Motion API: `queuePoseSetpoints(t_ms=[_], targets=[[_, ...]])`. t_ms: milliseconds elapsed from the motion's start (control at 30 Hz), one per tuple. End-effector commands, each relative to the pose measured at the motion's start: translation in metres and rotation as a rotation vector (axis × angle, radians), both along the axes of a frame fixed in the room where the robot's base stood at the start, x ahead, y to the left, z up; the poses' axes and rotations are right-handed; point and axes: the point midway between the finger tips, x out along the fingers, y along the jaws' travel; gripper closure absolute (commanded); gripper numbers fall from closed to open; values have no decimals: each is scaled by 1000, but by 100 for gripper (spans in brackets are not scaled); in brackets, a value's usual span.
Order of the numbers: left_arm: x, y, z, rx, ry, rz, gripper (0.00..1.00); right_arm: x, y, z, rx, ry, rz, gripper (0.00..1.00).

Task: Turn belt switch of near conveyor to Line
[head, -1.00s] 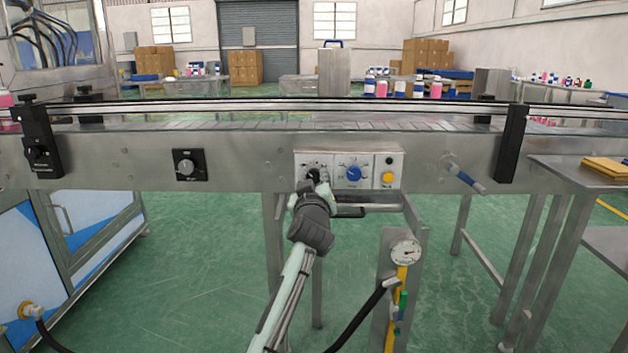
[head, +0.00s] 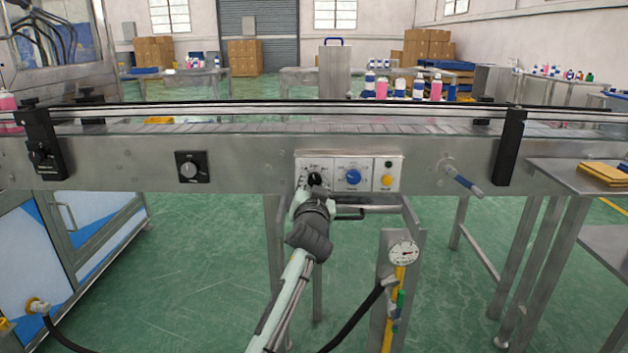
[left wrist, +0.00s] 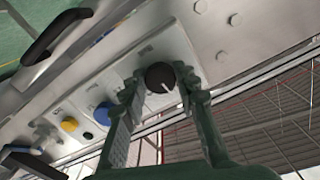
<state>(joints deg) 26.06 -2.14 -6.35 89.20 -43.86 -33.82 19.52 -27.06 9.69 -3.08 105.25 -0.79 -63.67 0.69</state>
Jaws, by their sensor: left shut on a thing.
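The near conveyor (head: 240,160) runs across the head view with a light control panel (head: 333,160) on its front. The belt switch, a black knob (head: 315,178), is at the panel's left end, partly hidden by my gripper. My left gripper (head: 314,187) reaches up to it from below. In the left wrist view the black knob (left wrist: 160,77) with a white pointer line sits between the fingertips of my left gripper (left wrist: 162,88), which is shut on it. The switch labels are too small to read. My right gripper is not in view.
Right of the switch are a blue knob (head: 353,177) and a yellow button (head: 387,180). A separate black dial (head: 190,168) is further left. A handle (head: 462,180) sticks out at right. A pressure gauge (head: 403,252) stands below the panel.

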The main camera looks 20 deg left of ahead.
Motion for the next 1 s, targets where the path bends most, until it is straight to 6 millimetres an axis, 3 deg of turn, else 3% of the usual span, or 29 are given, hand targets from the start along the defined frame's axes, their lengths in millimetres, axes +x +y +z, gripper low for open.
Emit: queuePoseSetpoints(t_ms=[767,800,933,1000], targets=[[1,1,4,98,21,1,99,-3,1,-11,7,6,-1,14],[1,1,4,98,21,1,65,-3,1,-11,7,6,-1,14],[0,1,3,98,22,0,49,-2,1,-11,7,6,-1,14],[0,1,2,97,23,0,49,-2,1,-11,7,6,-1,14]])
